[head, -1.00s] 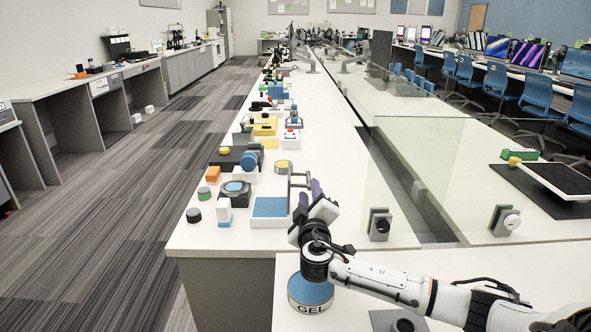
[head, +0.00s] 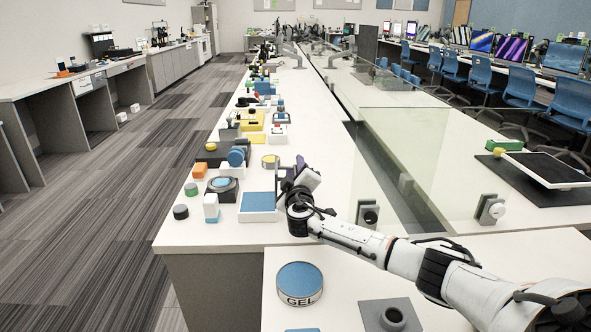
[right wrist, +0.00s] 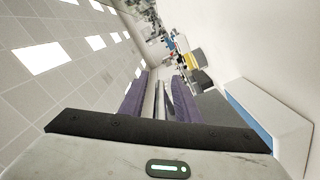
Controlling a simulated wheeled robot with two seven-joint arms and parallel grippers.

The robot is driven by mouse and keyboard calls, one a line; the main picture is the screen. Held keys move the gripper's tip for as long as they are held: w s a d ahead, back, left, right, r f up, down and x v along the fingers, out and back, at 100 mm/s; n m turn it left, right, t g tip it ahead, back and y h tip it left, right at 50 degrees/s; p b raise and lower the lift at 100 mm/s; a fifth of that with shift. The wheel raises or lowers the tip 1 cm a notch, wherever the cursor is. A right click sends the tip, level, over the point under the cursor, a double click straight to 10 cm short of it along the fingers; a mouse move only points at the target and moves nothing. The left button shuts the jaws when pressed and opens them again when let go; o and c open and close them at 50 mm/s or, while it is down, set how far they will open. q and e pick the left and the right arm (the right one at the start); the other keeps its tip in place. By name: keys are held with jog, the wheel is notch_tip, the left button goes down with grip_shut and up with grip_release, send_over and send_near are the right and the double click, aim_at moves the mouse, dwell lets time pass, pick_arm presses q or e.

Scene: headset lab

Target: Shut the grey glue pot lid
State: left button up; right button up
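I cannot surely pick out the grey glue pot or its lid. A dark grey round thing with a blue centre (head: 222,185) stands on the long bench, left of my gripper, but its kind is unclear. My right gripper (head: 292,168) is above the bench, just beyond the white tray with a blue inside (head: 257,214). In the right wrist view the purple fingers of the gripper (right wrist: 160,88) stand apart; pale bars show between them, with no clearly held object. The blue-and-white tray shows at the right there (right wrist: 290,112). My left gripper is out of view.
A round tin marked GEL (head: 300,286) and a grey square base with a round post (head: 390,316) are on the near table. A white-and-blue bottle (head: 211,206) and small round pots (head: 181,212) line the bench's left edge. A glass screen (head: 408,165) stands right.

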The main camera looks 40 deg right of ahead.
jog(key=shift+c, duration=0.5)
grip_shut()
